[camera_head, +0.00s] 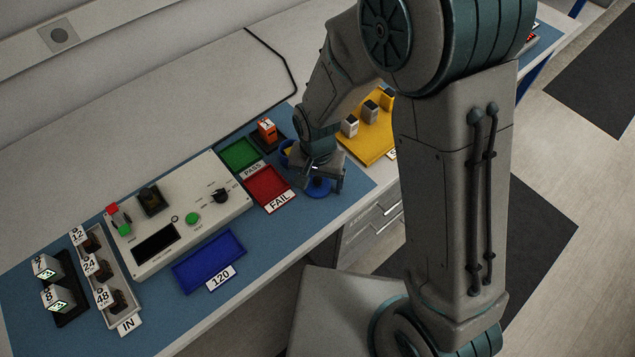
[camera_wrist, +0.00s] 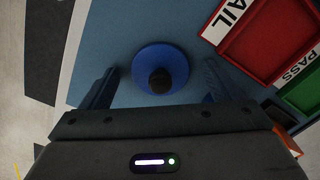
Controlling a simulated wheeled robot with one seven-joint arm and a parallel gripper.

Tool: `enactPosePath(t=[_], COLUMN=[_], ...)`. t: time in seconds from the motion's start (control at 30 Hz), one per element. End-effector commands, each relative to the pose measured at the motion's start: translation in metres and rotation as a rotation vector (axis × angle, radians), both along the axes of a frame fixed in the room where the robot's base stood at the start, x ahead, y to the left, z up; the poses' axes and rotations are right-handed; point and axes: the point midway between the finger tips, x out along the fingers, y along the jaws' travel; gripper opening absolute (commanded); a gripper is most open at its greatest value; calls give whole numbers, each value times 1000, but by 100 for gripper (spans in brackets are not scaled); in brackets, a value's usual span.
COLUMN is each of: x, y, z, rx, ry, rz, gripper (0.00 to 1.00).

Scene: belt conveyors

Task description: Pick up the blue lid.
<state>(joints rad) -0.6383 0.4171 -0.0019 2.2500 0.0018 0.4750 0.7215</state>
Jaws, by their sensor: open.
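The blue lid (camera_wrist: 150,60) is a round disc with a dark knob (camera_wrist: 160,80) in its middle. It lies on the blue mat, and in the head view the lid (camera_head: 318,188) shows partly under my gripper, right of the red FAIL tray. My gripper (camera_wrist: 160,92) is open, with one finger on each side of the lid's knob in the wrist view. From that view I cannot tell how high the fingertips are above the mat. In the head view my gripper (camera_head: 322,186) points down over the lid, and its fingers hide part of it.
The red FAIL tray (camera_head: 262,183) and green PASS tray (camera_head: 240,152) lie just left of the lid. A blue round container (camera_head: 285,158) stands behind my gripper, partly hidden. A yellow board (camera_head: 372,146) with several blocks is at the right. The mat's front edge is close.

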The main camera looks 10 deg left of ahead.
Motion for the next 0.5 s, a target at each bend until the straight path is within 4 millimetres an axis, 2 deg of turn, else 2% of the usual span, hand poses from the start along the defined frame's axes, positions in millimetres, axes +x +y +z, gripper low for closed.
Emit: enactPosePath(t=[0.17,0.2,0.3,0.37,0.5], x=[0,0,0,0,0], y=[0,0,0,0,0], z=[0,0,0,0,0], rx=[1,0,0,0,0], ry=[-1,-1,0,0,-1], rz=[0,0,0,0,0], gripper=[85,79,51,37,37])
